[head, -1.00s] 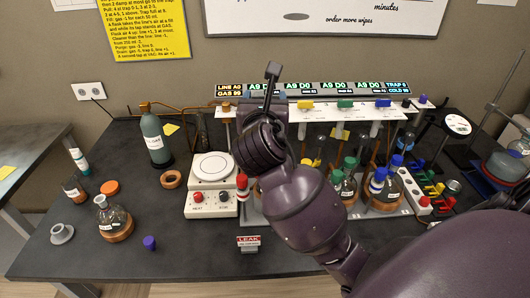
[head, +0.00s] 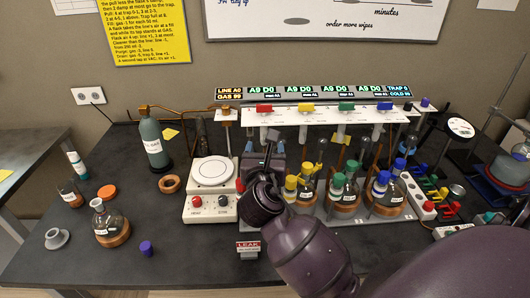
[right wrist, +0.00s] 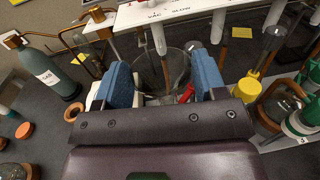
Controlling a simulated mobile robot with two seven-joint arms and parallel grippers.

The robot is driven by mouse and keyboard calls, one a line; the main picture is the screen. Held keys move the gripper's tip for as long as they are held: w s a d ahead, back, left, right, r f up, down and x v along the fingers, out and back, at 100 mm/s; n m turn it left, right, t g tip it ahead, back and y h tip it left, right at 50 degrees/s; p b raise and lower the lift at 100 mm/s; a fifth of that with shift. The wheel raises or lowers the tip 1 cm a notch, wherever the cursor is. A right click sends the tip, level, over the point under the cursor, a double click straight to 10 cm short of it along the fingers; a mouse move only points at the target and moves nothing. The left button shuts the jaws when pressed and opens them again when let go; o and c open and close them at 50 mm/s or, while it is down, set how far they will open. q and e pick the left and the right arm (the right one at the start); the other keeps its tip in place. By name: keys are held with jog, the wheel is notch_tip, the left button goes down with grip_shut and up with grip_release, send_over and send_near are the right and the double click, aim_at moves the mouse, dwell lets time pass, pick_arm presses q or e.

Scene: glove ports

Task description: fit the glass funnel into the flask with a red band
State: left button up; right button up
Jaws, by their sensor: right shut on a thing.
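My right gripper (head: 262,158) is in the middle of the bench, in front of the valve rack. In the right wrist view its blue pads stand on both sides of a clear, round-rimmed glass piece (right wrist: 165,66), which looks like the glass funnel. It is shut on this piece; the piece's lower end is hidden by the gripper. A small red part (right wrist: 187,93) shows through or just beyond the glass. A red part (head: 240,185) also shows left of the gripper in the head view. The flask with a red band cannot be made out, as my arm covers that area. My left gripper is not in view.
Flasks with yellow (head: 291,183), green (head: 337,181) and blue (head: 383,178) caps stand close to the right of the gripper. A hotplate (head: 211,173) is to its left. A flask in a cork ring (head: 109,222) stands farther left.

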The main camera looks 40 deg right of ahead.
jog(key=shift+f, duration=0.55)
jog(key=o, duration=1)
jog(key=shift+r, duration=0.55)
jog(key=v, duration=1.2)
jog(key=shift+a+r+b, duration=0.1)
jog(key=shift+b, duration=0.25)
